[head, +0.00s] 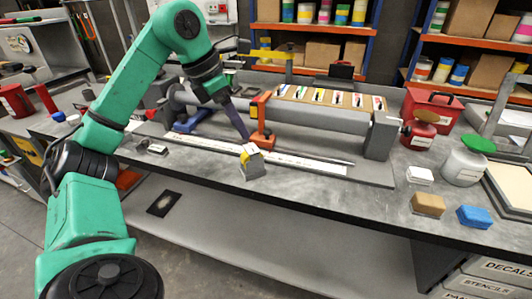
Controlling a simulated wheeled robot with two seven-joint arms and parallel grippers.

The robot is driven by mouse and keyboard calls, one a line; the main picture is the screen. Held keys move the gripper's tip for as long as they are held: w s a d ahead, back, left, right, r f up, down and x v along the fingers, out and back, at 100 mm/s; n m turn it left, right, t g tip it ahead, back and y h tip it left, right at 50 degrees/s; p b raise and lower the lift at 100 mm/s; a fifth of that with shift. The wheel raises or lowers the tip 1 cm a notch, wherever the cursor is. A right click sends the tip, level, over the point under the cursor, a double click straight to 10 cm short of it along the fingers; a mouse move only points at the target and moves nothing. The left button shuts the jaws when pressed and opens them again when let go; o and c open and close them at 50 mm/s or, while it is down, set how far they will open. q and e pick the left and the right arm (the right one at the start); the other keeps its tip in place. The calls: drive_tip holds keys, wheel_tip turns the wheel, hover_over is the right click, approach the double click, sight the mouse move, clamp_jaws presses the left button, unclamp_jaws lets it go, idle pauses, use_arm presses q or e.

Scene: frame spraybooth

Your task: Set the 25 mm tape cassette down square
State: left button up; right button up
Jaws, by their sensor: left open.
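A small grey block with a yellow top (252,164), which looks like the tape cassette, rests near the front edge of the grey bench (320,192). It sits turned at an angle to the edge. My left gripper (244,134) reaches down from above, with its dark finger ending just behind and above the block. It is open; whether a finger touches the block I cannot tell. The second finger is hard to make out. My right gripper is not in view.
A long white ruler strip (300,163) lies behind the block. An orange tool (261,120) stands close to my finger, before a grey roller (325,118). Tan (428,204) and blue (474,216) blocks and a white pot (464,167) stand at the right. The bench front between is clear.

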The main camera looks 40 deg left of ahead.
sight(256, 162)
use_arm(q)
drive_tip(key=f+b, duration=0.1)
drive_tip(key=f, duration=0.2)
drive_tip(key=d+f+b, duration=0.1)
drive_tip(key=f, duration=0.2)
drive_tip(key=shift+w+d, duration=0.1)
drive_tip(key=b+x, duration=0.1)
drive_tip(key=x, duration=0.5)
drive_tip(key=shift+w+d+f, duration=0.15)
drive_tip(key=shift+w+f, duration=0.1)
drive_tip(key=shift+w, duration=0.05)
drive_tip(key=shift+w+f, duration=0.25)
drive_tip(key=shift+r, duration=0.1)
clamp_jaws()
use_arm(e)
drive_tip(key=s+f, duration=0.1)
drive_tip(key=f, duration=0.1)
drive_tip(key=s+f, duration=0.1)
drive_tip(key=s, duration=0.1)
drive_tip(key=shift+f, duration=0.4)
